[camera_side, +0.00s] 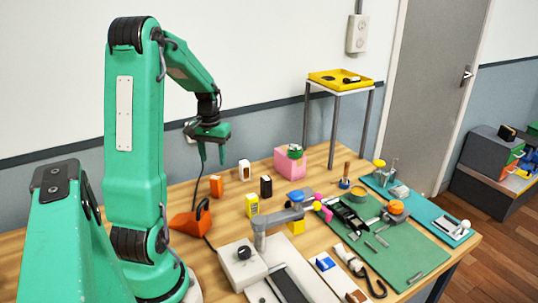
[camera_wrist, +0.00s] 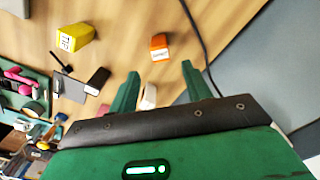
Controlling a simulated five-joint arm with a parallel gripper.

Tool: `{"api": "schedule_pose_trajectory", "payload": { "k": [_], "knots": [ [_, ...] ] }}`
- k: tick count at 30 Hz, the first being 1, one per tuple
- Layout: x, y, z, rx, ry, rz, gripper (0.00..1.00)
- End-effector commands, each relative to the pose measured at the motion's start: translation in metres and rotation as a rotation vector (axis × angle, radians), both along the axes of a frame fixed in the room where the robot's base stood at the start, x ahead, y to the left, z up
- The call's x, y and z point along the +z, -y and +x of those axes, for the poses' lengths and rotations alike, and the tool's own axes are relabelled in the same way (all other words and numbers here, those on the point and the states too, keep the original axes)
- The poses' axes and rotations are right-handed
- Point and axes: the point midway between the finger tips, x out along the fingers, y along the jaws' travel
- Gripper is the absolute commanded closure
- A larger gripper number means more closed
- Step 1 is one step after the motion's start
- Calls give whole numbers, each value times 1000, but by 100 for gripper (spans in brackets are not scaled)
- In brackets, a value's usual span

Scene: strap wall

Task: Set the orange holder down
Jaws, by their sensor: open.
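The orange holder (camera_side: 216,186) is a small upright block on the wooden table, standing apart from my gripper. It also shows in the wrist view (camera_wrist: 159,46), beyond the fingertips, with a pale label on one face. My gripper (camera_side: 212,156) is open and empty, raised above the table over the holder's area. In the wrist view its two green fingers (camera_wrist: 160,70) are spread apart, with a white block (camera_wrist: 149,95) seen on the table between them, partly hidden by my gripper.
A yellow block (camera_side: 251,205), a black block (camera_side: 265,186) and the white block (camera_side: 244,170) stand near the holder. A larger orange object (camera_side: 188,222) with a black loop lies in front. A pink box (camera_side: 289,167) and tool-laden mats are to the right.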

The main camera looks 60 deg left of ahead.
Motion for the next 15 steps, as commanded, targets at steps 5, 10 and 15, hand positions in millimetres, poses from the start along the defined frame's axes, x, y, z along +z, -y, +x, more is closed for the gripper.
{"api": "schedule_pose_trajectory", "payload": {
  "k": [5, 10, 15],
  "knots": [
    [15, 0, 0, 0, 0, 0, 51],
    [20, 0, 0, 0, 0, 0, 51],
    [20, 0, 0, 0, 0, 0, 51]
  ]
}}
